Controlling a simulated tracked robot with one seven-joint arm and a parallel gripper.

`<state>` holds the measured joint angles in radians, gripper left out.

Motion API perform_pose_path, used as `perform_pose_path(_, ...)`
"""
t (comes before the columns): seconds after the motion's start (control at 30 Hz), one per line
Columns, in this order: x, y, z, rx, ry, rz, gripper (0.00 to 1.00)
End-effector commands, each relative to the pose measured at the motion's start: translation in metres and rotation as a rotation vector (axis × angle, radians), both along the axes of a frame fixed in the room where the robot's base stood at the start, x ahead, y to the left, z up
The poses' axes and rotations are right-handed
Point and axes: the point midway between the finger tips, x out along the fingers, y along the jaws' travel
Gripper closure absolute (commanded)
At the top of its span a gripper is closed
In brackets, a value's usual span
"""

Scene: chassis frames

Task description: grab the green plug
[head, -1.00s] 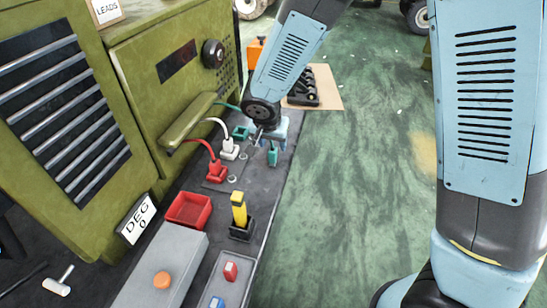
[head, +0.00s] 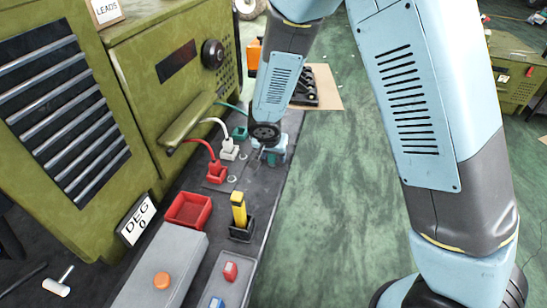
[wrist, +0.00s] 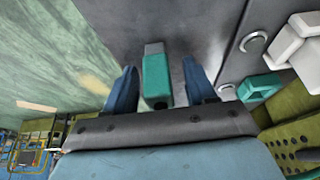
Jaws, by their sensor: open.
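The green plug (wrist: 157,76) is a teal block with a grey end, seen in the wrist view between my two blue fingers. My gripper (wrist: 160,72) is open, with a finger on each side of the plug and a visible gap to each. In the head view my gripper (head: 269,153) is low over the dark bench top at its right edge, and only a small part of the plug (head: 272,159) shows there, mostly hidden by the gripper.
A green socket (head: 240,132) with a green cable, a white plug (head: 229,149) and a red plug (head: 216,168) stand left of my gripper. A yellow upright piece (head: 239,211) and a red tray (head: 188,210) are nearer. Green floor lies open to the right.

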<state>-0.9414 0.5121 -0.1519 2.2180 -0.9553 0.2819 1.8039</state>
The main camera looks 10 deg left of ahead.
Motion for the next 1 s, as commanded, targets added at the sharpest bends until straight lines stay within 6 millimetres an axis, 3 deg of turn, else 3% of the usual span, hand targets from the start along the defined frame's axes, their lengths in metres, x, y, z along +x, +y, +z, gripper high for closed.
perform_pose_path(0.2,0.0001,0.0003,-0.0002,0.0,0.0,0.0,0.45)
perform_pose_path(0.77,-0.0001,0.0004,0.0,0.0,0.0,0.001,0.98)
perform_pose_path(1.0,0.0,0.0004,0.0003,0.0,0.0,0.001,1.0)
